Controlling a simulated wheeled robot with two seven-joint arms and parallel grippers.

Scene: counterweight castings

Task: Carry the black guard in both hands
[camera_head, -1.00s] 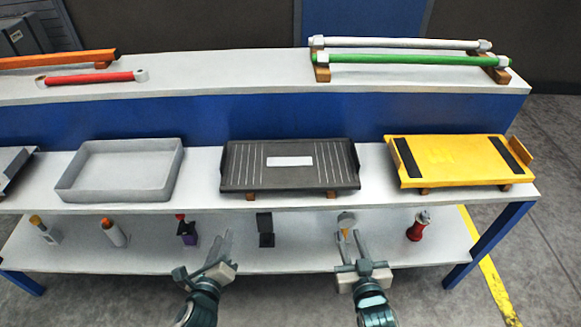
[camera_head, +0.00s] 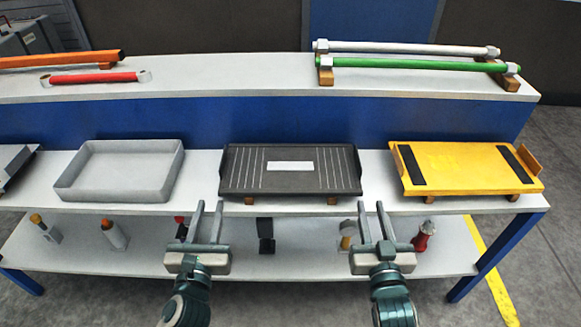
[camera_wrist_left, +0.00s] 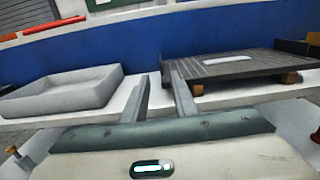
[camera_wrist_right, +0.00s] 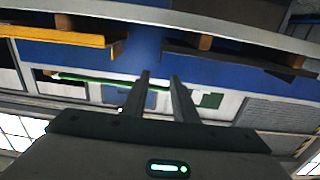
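The black guard (camera_head: 290,183) is a flat dark tray-like plate with pale lines and a white label. It rests on small wooden blocks on the middle shelf, and it also shows in the left wrist view (camera_wrist_left: 240,68). My left gripper (camera_head: 208,207) is open and empty, in front of the shelf near the guard's left end and slightly below it. My right gripper (camera_head: 371,207) is open and empty, in front of the guard's right end. Neither touches the guard. In the right wrist view, a dark plate (camera_wrist_right: 240,50), seemingly the guard, lies at upper right.
A grey tray (camera_head: 120,190) stands left of the guard, and a yellow plate with black strips (camera_head: 462,165) stands right. Green (camera_head: 410,64) and white (camera_head: 400,45) bars lie on the upper shelf. Several small items, including a red one (camera_head: 422,238), stand on the lower shelf.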

